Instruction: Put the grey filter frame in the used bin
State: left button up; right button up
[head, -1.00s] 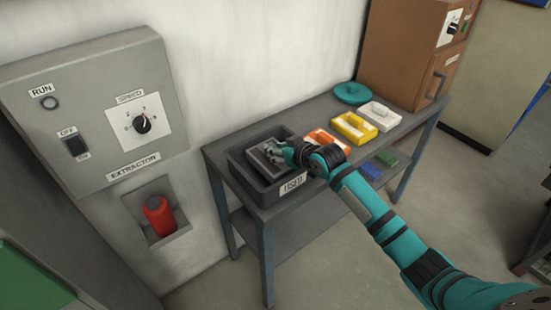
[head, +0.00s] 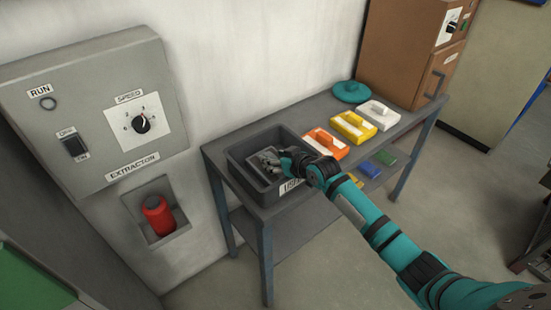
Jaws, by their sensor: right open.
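The used bin (head: 246,179) is an open dark grey tub with a white label on its front, at the left end of the grey table. The grey filter frame (head: 259,160) appears to lie inside the bin, mostly hidden by my gripper. My right gripper (head: 272,161) is open, with its fingers down inside the bin by the frame. I cannot tell whether the fingers still touch it. My left gripper is not in view.
Orange (head: 327,144), yellow (head: 353,127) and white (head: 379,114) frames sit right of the bin, with a teal round object (head: 351,92) behind. A brown cabinet (head: 408,55) stands at the back right. The extractor panel (head: 100,110) is on the wall at left.

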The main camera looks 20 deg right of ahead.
jog(key=shift+s+d, duration=0.1)
jog(key=shift+s, duration=0.05)
jog(key=b+v, duration=0.1)
jog(key=v, duration=1)
jog(key=shift+s+r, duration=0.2)
jog(key=shift+s, duration=0.1)
